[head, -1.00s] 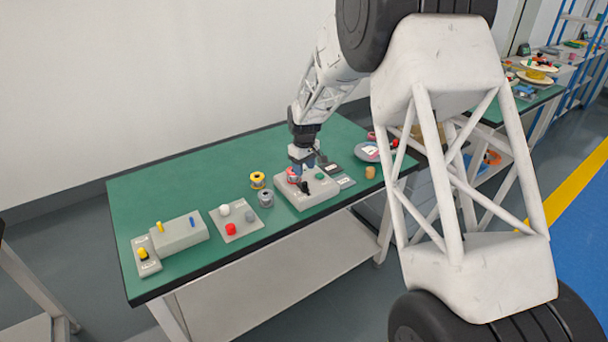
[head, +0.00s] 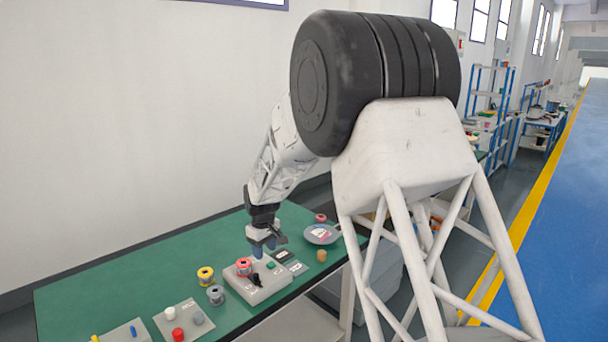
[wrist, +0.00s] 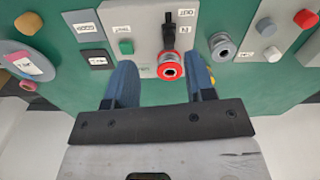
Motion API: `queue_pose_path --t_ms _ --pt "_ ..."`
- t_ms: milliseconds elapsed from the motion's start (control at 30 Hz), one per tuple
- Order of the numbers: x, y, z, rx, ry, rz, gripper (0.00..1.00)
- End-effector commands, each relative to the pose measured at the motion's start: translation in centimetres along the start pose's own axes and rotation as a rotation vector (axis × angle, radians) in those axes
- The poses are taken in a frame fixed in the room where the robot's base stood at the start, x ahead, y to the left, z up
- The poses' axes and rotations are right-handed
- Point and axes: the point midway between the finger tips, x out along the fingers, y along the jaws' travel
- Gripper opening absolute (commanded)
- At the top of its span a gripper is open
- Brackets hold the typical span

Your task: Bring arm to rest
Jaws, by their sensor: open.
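My gripper (head: 264,247) is open and empty above the back edge of a grey control box on the green table. In the wrist view its two blue fingers (wrist: 163,85) stand wide apart. The control box (head: 262,292) carries a red-rimmed spool (head: 244,266), a black switch (head: 256,280) and a green button (head: 271,265). In the wrist view the red-rimmed spool (wrist: 170,68) lies beyond and between the fingertips, apart from them.
A yellow spool (head: 205,275) and a grey spool (head: 215,294) stand left of the box. A button panel (head: 184,320) is further left. A round grey plate (head: 321,234) lies to the right. The green table (head: 110,280) is bare at the back left.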

Motion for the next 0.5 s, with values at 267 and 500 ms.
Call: queue_pose_path --t_ms 267,500 --pt "-5.6 0.4 6.6 0.104 0.022 0.014 0.5" --pt "-9.7 0.1 12.3 0.191 0.038 0.025 0.5"
